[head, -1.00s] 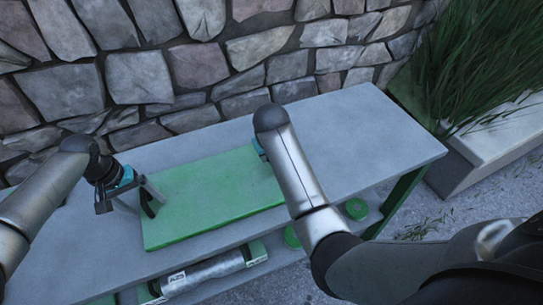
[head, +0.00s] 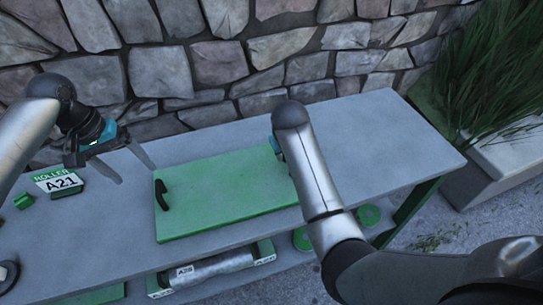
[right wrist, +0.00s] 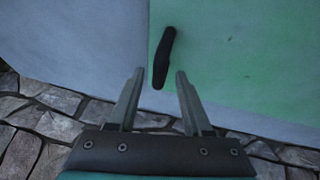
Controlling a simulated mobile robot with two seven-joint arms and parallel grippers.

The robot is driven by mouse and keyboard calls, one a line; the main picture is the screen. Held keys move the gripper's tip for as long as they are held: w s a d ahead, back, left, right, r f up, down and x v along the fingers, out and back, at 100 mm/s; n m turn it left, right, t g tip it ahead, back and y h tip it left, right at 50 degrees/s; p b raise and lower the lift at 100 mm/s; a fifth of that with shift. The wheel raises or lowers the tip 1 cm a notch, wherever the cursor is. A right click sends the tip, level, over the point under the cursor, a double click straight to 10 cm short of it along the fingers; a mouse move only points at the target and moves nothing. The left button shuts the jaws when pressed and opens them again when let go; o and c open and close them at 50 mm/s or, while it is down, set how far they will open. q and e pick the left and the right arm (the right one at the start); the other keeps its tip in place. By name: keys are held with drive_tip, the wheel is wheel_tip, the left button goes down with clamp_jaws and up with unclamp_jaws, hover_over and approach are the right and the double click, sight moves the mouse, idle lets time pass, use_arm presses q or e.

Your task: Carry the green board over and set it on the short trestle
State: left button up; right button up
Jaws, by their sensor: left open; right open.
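The green board (head: 225,195) lies flat on the grey bench top (head: 400,150). A black handle (head: 162,195) stands at its left edge, free of any gripper. My left gripper (head: 135,174) is open and empty, raised up and left of that handle. My right arm crosses the board's right end and mostly hides my right gripper in the head view. In the right wrist view my right gripper (right wrist: 160,73) is open, with another black handle (right wrist: 163,58) of the board just ahead of and between its fingertips. I cannot pick out the short trestle.
A stone wall (head: 290,55) runs behind the bench. A "ROLLER A21" sign (head: 60,182) and a small green block (head: 23,201) are at left. A labelled roller (head: 215,268) lies below the bench top. A planter with grass (head: 505,160) stands at right.

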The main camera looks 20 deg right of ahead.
drive_tip(key=v, duration=1.1)
drive_tip(key=shift+f, duration=0.1)
idle(0.4)
